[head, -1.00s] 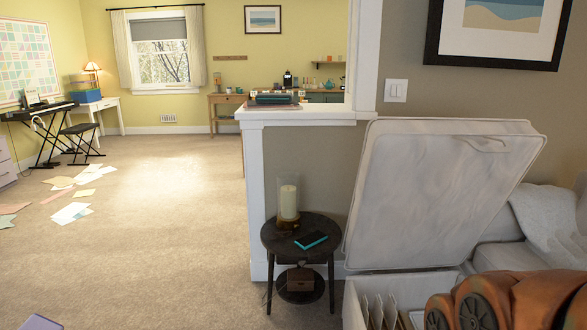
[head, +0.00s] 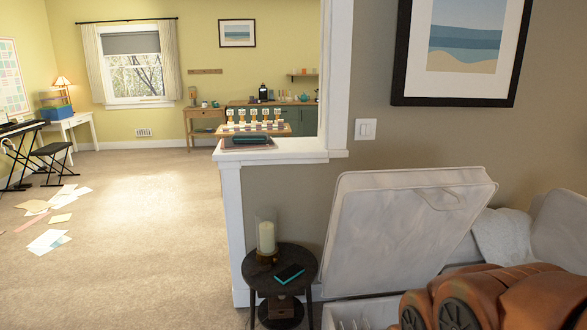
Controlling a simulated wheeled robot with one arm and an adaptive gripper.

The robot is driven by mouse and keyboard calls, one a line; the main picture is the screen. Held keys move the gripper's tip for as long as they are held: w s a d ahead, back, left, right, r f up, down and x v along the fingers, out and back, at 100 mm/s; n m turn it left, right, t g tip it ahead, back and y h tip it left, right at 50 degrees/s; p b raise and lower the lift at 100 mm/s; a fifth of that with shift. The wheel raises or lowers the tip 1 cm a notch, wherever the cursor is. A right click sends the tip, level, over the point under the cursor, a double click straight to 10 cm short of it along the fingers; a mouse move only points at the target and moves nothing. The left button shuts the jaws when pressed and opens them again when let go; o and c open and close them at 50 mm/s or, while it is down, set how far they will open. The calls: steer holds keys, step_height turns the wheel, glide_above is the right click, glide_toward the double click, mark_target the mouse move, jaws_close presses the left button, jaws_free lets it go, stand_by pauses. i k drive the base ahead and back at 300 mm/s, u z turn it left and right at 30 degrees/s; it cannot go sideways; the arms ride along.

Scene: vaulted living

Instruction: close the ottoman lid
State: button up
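The ottoman lid (head: 395,225) is a pale, quilted-looking panel at the right, standing open and tilted up near the grey wall.
A dark round side table (head: 300,258) with a candle in glass (head: 266,238) and a phone-like object (head: 289,273) stands left of the ottoman. A half wall (head: 270,156) rises behind it. Papers (head: 48,241) lie on the open carpet at left.

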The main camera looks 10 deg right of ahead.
mark_target(387, 232)
steer(key=u, duration=0.45)
steer(key=k, duration=0.55)
steer(key=u, duration=0.7)
steer(key=i, duration=0.9)
steer(key=z, duration=0.35)
steer(key=i, duration=1.9)
steer(key=z, duration=0.85)
steer(key=i, duration=0.85)
steer(key=z, duration=0.2)
